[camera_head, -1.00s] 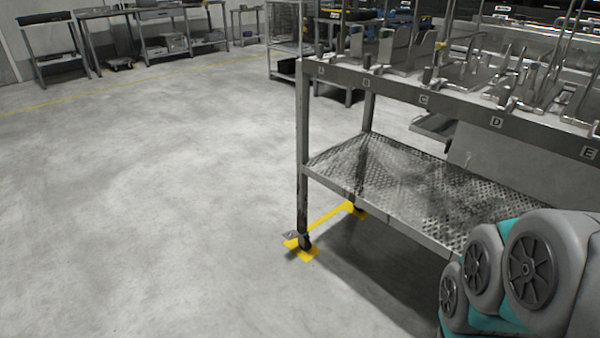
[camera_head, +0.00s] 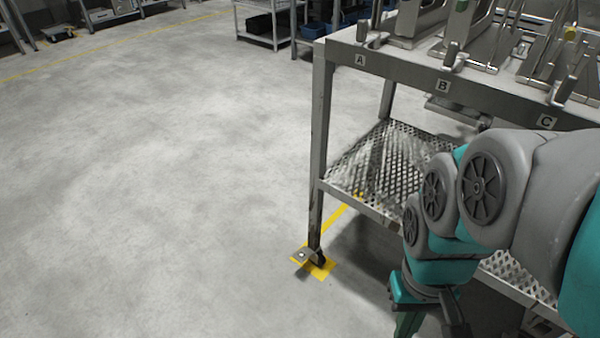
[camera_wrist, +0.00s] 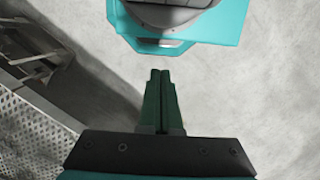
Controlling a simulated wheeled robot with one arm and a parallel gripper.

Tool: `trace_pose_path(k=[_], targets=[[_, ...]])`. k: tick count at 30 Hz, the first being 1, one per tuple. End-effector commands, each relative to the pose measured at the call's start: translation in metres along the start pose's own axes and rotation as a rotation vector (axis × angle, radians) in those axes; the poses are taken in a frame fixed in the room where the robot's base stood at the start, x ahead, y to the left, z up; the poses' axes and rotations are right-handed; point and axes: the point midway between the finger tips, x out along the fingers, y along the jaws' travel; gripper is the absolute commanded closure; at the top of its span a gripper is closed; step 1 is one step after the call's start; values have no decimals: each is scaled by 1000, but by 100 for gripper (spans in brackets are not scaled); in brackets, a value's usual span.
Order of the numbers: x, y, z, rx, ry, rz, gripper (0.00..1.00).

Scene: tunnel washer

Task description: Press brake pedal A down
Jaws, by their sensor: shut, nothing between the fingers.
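The small metal pedal (camera_head: 303,254) sits at the caster (camera_head: 319,258) under the front left leg of the trolley, below the label A (camera_head: 360,60). It stands over a yellow floor mark (camera_head: 325,267). I cannot tell whether the pedal is up or down. My gripper (camera_wrist: 161,72) shows in the wrist view with its two green fingers shut together and nothing between them. In the head view my arm hangs down in front of the trolley, right of the pedal and apart from it. The fingertips are not clearly seen there.
The trolley's perforated lower shelf (camera_head: 375,165) is behind my arm. Its top rail (camera_head: 400,75) bears labels A, B and C, with metal fixtures above. Open concrete floor (camera_head: 150,190) lies to the left. Racks and benches (camera_head: 268,25) stand at the back.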

Motion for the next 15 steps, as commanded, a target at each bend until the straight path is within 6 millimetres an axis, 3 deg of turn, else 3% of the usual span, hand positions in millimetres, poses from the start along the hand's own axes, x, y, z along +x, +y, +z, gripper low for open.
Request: trace_pose_path(k=[8, 11, 15], targets=[[1, 0, -7, 15, 1, 3, 100], [4, 0, -27, 56, 9, 10, 100], [9, -1, -77, 155, 39, 31, 100]])
